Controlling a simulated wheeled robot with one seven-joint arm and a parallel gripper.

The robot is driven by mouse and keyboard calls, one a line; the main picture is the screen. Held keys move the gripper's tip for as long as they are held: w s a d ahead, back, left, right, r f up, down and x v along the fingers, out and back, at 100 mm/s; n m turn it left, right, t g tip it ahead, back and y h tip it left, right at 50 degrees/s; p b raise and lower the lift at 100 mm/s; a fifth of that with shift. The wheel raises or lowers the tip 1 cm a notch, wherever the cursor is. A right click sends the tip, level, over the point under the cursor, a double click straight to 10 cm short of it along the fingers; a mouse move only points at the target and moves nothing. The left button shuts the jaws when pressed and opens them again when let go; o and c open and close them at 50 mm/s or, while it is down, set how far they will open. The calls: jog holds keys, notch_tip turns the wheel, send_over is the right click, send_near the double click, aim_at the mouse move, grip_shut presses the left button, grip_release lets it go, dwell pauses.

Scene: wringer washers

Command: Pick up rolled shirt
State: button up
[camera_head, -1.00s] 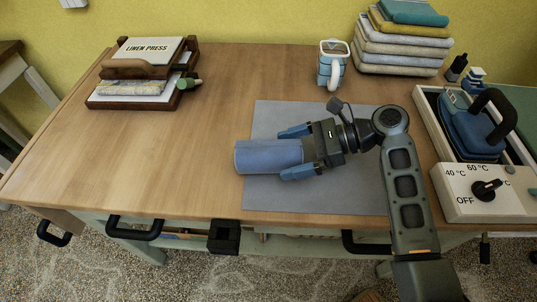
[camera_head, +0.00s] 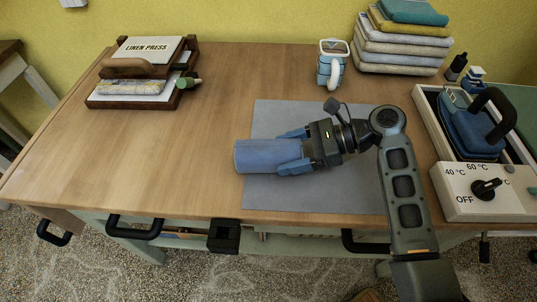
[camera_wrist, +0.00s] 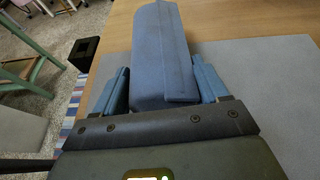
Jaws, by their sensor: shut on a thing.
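The rolled shirt (camera_head: 256,156) is a blue cylinder lying on its side, partly over the left edge of the grey mat (camera_head: 338,190). My gripper (camera_head: 292,150) is shut on it, with one blue finger along the far side and one along the near side. In the wrist view the shirt (camera_wrist: 162,60) stretches away between the two fingers (camera_wrist: 163,90), which press its sides near the close end. That end is partly hidden by the gripper body. I cannot tell whether the shirt touches the mat.
A wooden linen press (camera_head: 140,76) stands at the back left. A blue-and-white mug-like container (camera_head: 331,66) and a stack of folded cloths (camera_head: 402,42) stand at the back right. A box with a blue iron (camera_head: 470,130) and a dial panel (camera_head: 484,193) are at right.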

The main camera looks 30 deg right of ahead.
jog(key=shift+r, duration=0.45)
jog(key=r, duration=0.3)
jog(key=shift+d+r, duration=0.35)
jog(key=shift+r, duration=0.05)
jog(key=p+v, duration=0.1)
jog(key=v, duration=0.3)
jog(key=r+p+v, duration=0.1)
jog(key=v, duration=0.3)
jog(key=p+v, duration=0.1)
jog(key=v, duration=0.3)
jog(key=shift+w+d+r, duration=0.15)
jog(key=shift+w+r, duration=0.1)
jog(key=shift+r, duration=0.1)
